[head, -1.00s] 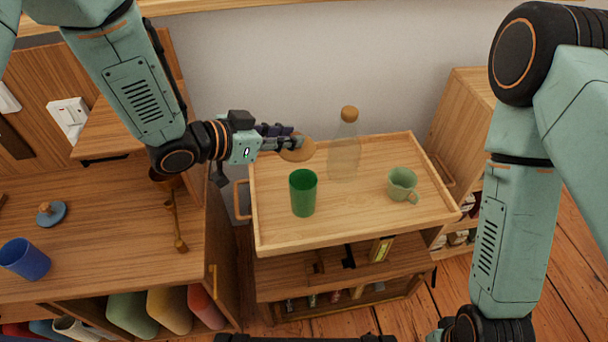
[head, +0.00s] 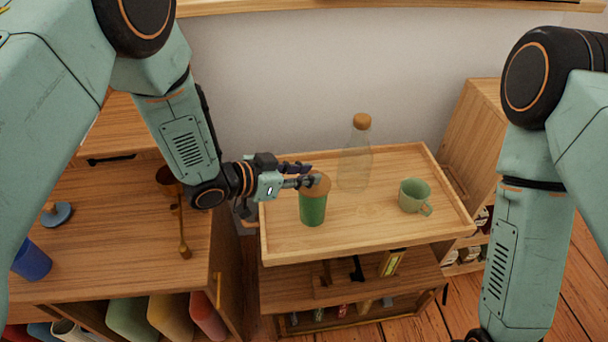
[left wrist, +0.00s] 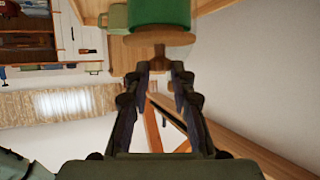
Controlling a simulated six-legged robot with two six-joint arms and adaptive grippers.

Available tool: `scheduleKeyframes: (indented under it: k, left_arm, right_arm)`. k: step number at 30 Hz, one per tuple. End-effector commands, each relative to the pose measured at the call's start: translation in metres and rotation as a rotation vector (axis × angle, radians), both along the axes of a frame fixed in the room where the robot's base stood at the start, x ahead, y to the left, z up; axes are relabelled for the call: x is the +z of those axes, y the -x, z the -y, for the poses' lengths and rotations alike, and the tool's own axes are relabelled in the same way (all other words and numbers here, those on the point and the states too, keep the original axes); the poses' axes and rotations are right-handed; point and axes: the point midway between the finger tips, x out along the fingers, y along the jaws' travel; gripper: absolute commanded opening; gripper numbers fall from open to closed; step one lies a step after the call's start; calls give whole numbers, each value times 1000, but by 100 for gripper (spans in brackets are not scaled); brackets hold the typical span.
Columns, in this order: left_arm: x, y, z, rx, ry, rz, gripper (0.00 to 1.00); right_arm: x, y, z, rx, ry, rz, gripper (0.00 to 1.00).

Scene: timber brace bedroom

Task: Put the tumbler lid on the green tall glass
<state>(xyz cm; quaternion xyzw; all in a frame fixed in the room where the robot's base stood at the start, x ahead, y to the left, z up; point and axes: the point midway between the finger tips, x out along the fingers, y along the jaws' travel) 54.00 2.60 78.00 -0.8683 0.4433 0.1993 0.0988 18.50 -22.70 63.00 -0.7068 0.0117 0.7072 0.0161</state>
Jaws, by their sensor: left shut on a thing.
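The green tall glass (head: 313,210) stands upright on the wooden tray top of the trolley; it also shows at the top of the left wrist view (left wrist: 160,10). The tumbler lid, a round brown disc (head: 321,186), covers the glass's mouth. In the left wrist view the lid (left wrist: 160,38) lies flat across the rim, seemingly touching it; I cannot tell whether it is fully seated. My left gripper (head: 312,178) is shut on the lid from the left, with its fingertips (left wrist: 160,66) at the lid's knob. My right gripper is out of view.
A clear bottle with a cork (head: 355,160) stands behind the glass, and a pale green mug (head: 415,196) stands to its right. The tray (head: 365,238) has a raised rim. A blue lid (head: 57,214) and blue cup (head: 31,260) are on the left counter.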

Motion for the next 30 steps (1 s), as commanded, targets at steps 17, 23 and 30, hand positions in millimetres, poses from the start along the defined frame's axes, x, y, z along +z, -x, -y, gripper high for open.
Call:
scheduleKeyframes:
  k: [17,23,30]
  left_arm:
    - [-8,0,0,1,1,1,25]
    - [-7,0,0,1,1,1,42]
    - [-7,0,0,1,1,1,48]
  right_arm:
    - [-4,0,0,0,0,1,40]
    - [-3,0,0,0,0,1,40]
    - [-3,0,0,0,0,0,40]
